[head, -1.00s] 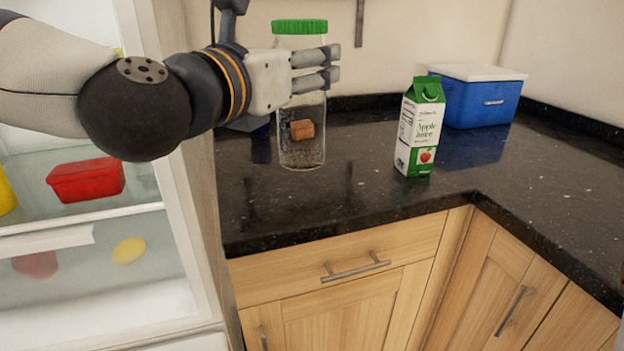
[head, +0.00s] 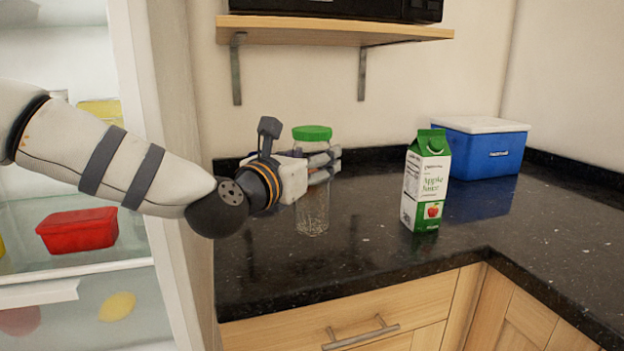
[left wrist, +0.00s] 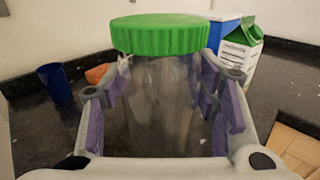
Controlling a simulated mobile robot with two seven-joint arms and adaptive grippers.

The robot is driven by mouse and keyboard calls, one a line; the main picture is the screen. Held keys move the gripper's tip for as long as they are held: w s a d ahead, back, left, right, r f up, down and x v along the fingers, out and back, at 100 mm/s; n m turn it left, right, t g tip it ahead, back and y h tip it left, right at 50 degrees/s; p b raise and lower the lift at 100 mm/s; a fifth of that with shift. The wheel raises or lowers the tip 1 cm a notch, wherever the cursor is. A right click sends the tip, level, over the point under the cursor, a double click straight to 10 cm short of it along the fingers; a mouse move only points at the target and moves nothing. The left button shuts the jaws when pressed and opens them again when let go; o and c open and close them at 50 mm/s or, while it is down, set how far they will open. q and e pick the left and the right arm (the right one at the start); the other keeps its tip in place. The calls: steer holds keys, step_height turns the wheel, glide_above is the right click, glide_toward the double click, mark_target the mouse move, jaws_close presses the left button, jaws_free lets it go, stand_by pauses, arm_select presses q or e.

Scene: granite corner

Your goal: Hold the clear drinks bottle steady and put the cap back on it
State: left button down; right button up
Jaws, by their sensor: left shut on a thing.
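The clear drinks bottle (head: 313,212) is upright over the left part of the dark counter. I cannot tell for sure whether its base touches the counter. The green cap (head: 312,132) sits on top of the bottle's mouth; how tightly it sits does not show. My left gripper (head: 328,165) comes in from the left and is shut around the bottle's upper body, just below the cap. In the left wrist view the bottle (left wrist: 168,110) is between the purple-padded fingers, with the cap (left wrist: 160,35) above them. My right gripper is out of view.
A green and white juice carton (head: 426,185) stands right of the bottle. A blue cooler box (head: 482,150) is behind it. A wooden shelf (head: 330,30) hangs above. The wrist view shows a blue cup (left wrist: 56,82) and an orange-brown object (left wrist: 98,73). Front and right counter areas are clear.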

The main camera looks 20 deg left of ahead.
arm_select(q)
steer(key=f, duration=0.2)
steer(key=w+f, duration=0.1)
steer(key=f, duration=0.1)
steer(key=shift+b, duration=0.35)
steer(key=shift+s, duration=0.1)
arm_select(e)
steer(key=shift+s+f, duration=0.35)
arm_select(q)
steer(key=shift+a, duration=0.1)
steer(key=shift+f, duration=0.25)
steer(key=c, duration=0.6)
jaws_free()
steer(key=shift+r, duration=0.1)
